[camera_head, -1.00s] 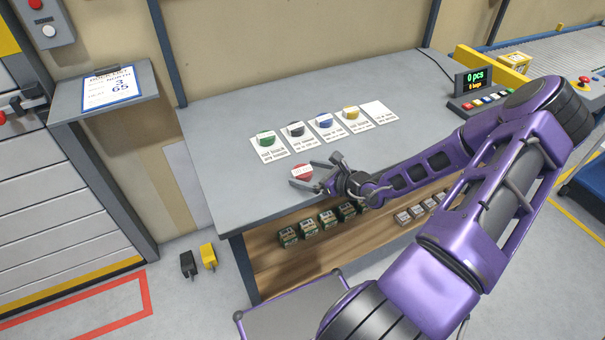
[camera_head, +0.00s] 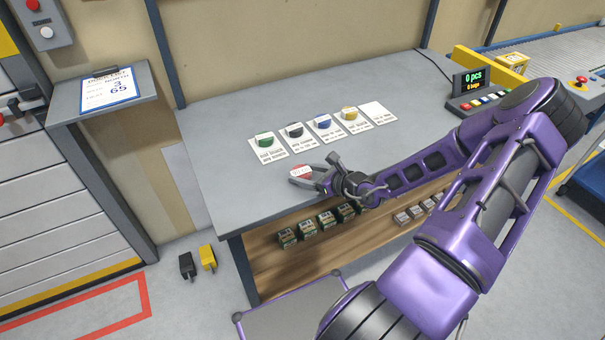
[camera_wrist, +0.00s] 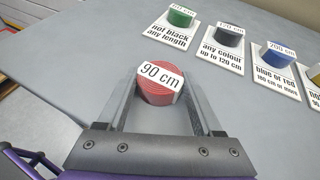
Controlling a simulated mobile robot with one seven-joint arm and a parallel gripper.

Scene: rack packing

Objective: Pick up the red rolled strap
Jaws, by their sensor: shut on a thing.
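The red rolled strap (camera_wrist: 158,93) carries a white label reading "90 cm". In the wrist view it sits between the two fingers of my gripper (camera_wrist: 160,95). In the head view the strap (camera_head: 301,171) is at the front left part of the grey table (camera_head: 230,120), with my gripper (camera_head: 316,170) around it from the right. My gripper is shut on the strap. I cannot tell whether the strap is clear of the tabletop.
Behind stand a green strap (camera_head: 264,140), a black strap (camera_head: 294,130), a blue strap (camera_head: 323,121) and a yellow strap (camera_head: 348,113) on printed white cards. A further card (camera_head: 378,113) is empty. A counter display (camera_head: 470,84) stands at the right. Small boxes (camera_head: 326,221) sit on the shelf below.

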